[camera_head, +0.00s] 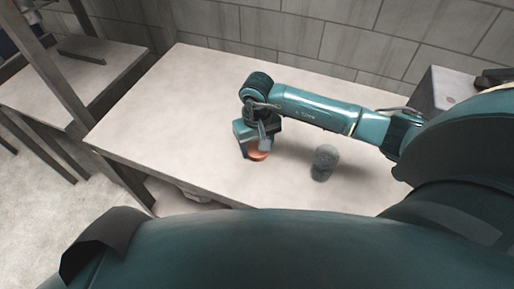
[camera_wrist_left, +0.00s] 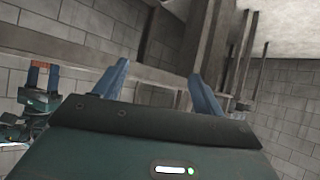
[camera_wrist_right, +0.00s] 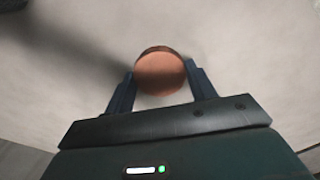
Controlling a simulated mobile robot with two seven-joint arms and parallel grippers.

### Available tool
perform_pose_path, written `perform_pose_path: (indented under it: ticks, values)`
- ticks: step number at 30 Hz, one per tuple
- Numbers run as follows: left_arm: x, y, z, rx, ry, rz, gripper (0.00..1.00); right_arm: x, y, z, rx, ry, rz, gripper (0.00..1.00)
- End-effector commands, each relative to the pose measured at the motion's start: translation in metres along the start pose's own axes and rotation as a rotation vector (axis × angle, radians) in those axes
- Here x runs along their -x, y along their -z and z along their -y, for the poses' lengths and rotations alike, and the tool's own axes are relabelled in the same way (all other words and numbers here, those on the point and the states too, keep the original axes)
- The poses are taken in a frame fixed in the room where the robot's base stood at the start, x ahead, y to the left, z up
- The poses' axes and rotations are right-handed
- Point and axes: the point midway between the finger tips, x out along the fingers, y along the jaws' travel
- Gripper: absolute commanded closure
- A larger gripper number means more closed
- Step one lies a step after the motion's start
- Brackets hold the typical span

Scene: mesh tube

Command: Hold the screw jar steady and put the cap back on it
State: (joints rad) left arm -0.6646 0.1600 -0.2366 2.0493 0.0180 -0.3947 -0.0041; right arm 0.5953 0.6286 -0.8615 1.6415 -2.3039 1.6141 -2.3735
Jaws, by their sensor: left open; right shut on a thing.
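A round copper-orange piece (camera_head: 258,154), which looks like the cap, is between the fingers of my right gripper (camera_head: 253,143). In the right wrist view the cap (camera_wrist_right: 161,76) shows as a disc, with a finger of my right gripper (camera_wrist_right: 160,84) on each side. I cannot tell whether it clears the table. A grey, rounded jar-like thing (camera_head: 324,162) stands on the table to the right of it, apart from the gripper. My left gripper (camera_wrist_left: 160,76) is open and empty, pointing at the room, and is not seen in the head view.
The pale table (camera_head: 180,120) is mostly bare, with free room to the left of my right gripper. A grey box (camera_head: 443,92) stands at the right back. A tiled wall (camera_head: 320,35) runs behind. Another table (camera_head: 100,75) stands at the left.

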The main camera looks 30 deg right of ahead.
Motion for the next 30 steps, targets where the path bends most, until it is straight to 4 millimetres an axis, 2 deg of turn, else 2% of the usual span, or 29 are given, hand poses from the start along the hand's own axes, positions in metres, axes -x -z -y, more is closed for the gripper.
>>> perform_pose_path:
  ticks: [8,11,21,25,30]
  values:
    - [0.000,0.000,0.000,0.000,0.000,-0.001,0.30,0.004,0.001,0.000,0.001,0.000,-0.003,0.66]
    - [-0.002,-0.001,0.000,0.000,-0.001,-0.002,0.30,0.017,0.001,0.000,0.001,0.000,-0.004,0.66]
    - [-0.004,0.002,-0.004,-0.001,-0.011,-0.026,0.30,0.082,0.001,0.000,0.000,0.000,-0.004,0.66]
    - [-0.004,0.001,-0.004,-0.004,-0.013,-0.027,0.30,0.096,0.001,0.000,0.000,0.000,-0.001,0.66]
    - [-0.004,0.001,-0.004,-0.007,-0.014,-0.027,0.30,0.101,0.000,0.000,-0.001,0.000,0.000,0.66]
